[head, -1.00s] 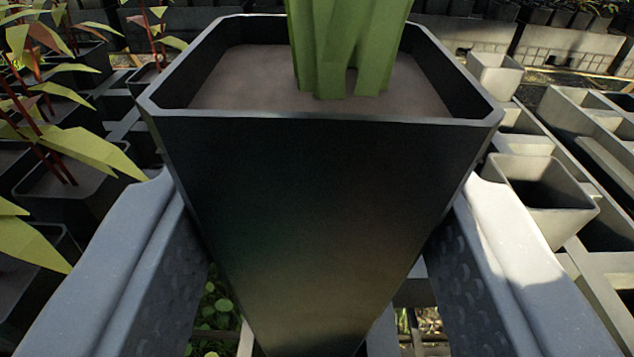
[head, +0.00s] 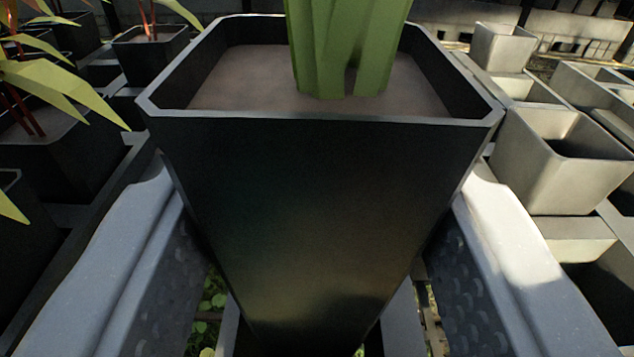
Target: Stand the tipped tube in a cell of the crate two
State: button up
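A black square tapering tube (head: 310,190) with brown soil and a thick green stem (head: 345,50) fills the middle of the head view. It stands upright between the two grey fingers of my gripper (head: 312,240), which is shut on its sides. The tube's lower end is largely out of sight, and I cannot tell whether it touches anything. Crates with cells lie on both sides; I cannot tell which is crate two. The pale crate (head: 585,228) on the right has empty-looking cells.
Dark tubes with red-stemmed, yellow-green plants (head: 45,165) stand in the dark crate at left, close to my left finger. Pale empty tubes (head: 570,165) stand at right, one close to my right finger. Green leaves (head: 210,305) show on the ground below.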

jog(key=shift+f, duration=0.4)
jog(key=o, duration=1.1)
jog(key=shift+o, duration=0.2)
